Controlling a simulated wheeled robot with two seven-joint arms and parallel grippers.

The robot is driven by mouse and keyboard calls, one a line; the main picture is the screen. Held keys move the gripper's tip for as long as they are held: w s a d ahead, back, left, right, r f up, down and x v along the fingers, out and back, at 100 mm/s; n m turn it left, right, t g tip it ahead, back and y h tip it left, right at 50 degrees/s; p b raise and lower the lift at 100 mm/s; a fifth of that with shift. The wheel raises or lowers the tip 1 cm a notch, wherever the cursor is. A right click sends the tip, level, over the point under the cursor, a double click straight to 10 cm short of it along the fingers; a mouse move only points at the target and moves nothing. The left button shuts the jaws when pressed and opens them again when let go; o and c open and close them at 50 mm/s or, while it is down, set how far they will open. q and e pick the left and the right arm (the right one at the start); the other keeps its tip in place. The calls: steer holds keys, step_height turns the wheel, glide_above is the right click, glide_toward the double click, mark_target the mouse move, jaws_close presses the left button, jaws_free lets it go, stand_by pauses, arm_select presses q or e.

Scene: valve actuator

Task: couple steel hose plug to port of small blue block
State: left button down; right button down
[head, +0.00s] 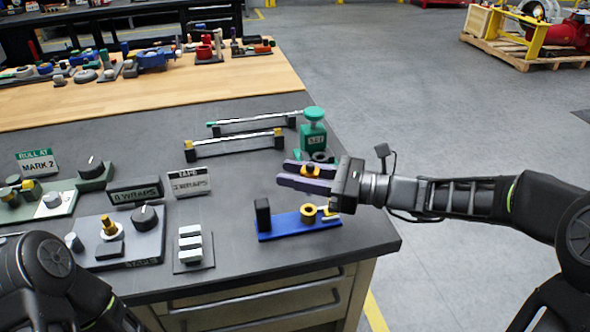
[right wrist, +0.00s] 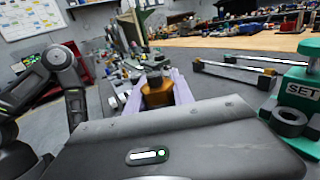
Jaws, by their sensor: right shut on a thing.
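A low blue block (head: 285,227) lies near the table's right front edge, with a dark upright post (head: 262,214) on its left end. A brass ring (head: 308,211) stands on its right part, with a small steel-and-brass piece beside it. My right gripper (head: 308,178) is above and behind the block. Its purple fingers are shut on a brass-coloured piece with a dark top (head: 310,170), which also shows between the fingers in the right wrist view (right wrist: 157,93). I cannot tell whether this is the hose plug. It looks apart from the block. My left gripper is out of view.
A green SET stand (head: 312,135) is behind my right gripper. Two bars on dark supports (head: 235,146) lie left of it. A rack with white blocks (head: 191,245) and a dark knob panel (head: 120,240) are further left. Free table lies between rack and blue block.

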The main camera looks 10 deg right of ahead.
steer(key=shift+f+b, duration=0.7)
steer(key=shift+f, duration=0.7)
steer(key=shift+p, duration=0.55)
stand_by(0.7)
steer(key=shift+f+b, duration=0.75)
steer(key=shift+f, duration=0.5)
steer(key=shift+r, duration=0.15)
steer(key=shift+r+p, duration=0.8)
steer(key=shift+p, duration=0.1)
steer(key=shift+p, duration=0.45)
stand_by(1.4)
steer(key=shift+f+b, duration=0.6)
steer(key=shift+f, duration=0.3)
